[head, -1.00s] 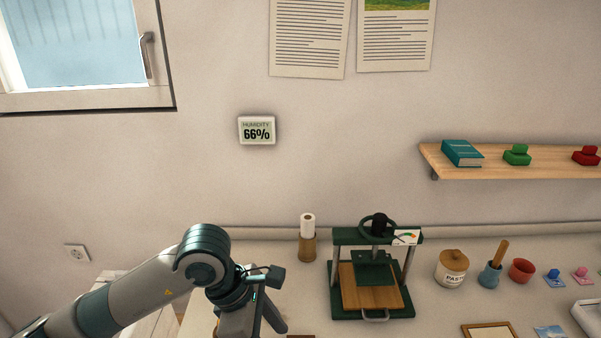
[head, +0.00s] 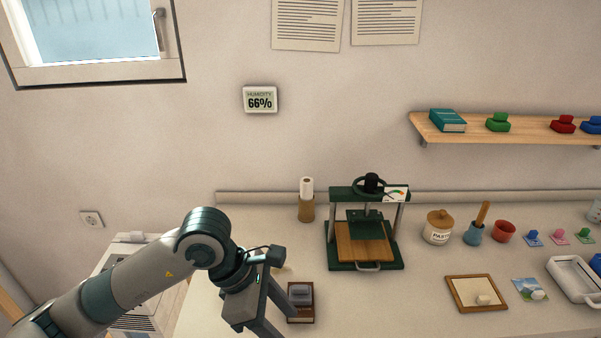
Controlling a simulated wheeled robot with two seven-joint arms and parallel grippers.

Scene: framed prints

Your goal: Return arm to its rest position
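My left arm comes in from the lower left in the head view, bent at a teal joint. Its gripper (head: 277,326) points down and to the right over the left part of the table, near the bottom edge. The two fingers look apart with nothing visible between them; their tips are near or past the frame edge. A small dark-red box with a grey top (head: 301,298) stands just right of the fingers. My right arm and gripper are not in view.
A green press (head: 364,250) stands mid-table, with a paper roll on a holder (head: 306,205) behind left. To the right are a paste jar (head: 438,228), a wooden frame (head: 454,304) and a white tray (head: 560,286). A shelf (head: 480,136) hangs above.

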